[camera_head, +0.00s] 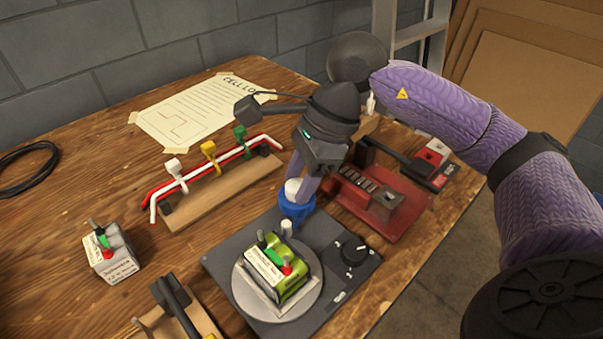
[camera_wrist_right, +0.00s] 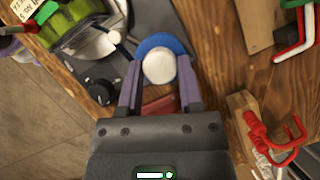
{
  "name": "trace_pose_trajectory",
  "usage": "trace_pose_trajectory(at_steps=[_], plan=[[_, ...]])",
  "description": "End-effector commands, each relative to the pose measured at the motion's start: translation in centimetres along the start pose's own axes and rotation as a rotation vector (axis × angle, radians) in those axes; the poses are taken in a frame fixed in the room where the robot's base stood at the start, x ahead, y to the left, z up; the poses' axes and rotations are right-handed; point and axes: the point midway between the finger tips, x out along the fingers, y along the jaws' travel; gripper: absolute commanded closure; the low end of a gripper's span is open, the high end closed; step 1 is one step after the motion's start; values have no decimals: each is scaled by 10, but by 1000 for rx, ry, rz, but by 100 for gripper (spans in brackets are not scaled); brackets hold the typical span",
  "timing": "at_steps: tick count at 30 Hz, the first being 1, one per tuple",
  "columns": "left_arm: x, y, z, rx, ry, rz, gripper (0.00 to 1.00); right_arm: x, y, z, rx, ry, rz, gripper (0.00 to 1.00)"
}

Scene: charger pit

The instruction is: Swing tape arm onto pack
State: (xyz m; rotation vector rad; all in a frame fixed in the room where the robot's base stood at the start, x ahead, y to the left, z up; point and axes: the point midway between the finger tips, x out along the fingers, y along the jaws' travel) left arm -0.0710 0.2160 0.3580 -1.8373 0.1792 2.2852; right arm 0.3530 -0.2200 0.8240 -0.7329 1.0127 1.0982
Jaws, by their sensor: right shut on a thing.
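The green battery pack (camera_head: 278,270), with a white label and red and green terminals, sits upright on a round grey turntable (camera_head: 242,292) on a dark plate. Behind it, near the plate's back edge, stands the blue tape piece (camera_head: 297,208) with a white cap (camera_head: 292,188). My right gripper (camera_head: 303,186) points down and is shut on the blue tape piece. In the right wrist view the white cap (camera_wrist_right: 159,67) and blue rim (camera_wrist_right: 158,42) lie between the fingers; the pack (camera_wrist_right: 75,22) is at upper left. The contact is partly hidden. My left gripper is not in view.
A dark red block fixture (camera_head: 385,205) stands close right of my right gripper. A wooden rack with red and white bent rods (camera_head: 215,175) is to the left. A second grey pack (camera_head: 110,255) stands at far left. A black dial (camera_head: 353,252) is on the plate.

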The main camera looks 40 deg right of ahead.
Motion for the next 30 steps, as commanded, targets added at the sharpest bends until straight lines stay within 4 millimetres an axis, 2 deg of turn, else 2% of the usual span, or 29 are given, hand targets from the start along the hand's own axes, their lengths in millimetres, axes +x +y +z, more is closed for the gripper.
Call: trace_pose_trajectory(at_steps=[13, 22, 23, 27, 28, 30], plan=[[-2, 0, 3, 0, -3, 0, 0, 0, -1, 0, -78, 0, 31, 100], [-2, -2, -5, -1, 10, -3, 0, 0, -1, 0, -79, 1, 31, 100], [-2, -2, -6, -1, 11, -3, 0, 0, -1, 0, -79, 1, 31, 52], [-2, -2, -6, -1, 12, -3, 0, 0, -1, 0, -78, 1, 31, 22], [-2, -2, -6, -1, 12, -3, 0, 0, -1, 0, -78, 1, 31, 19], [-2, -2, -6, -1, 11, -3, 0, 0, -1, 0, -78, 1, 31, 19]])
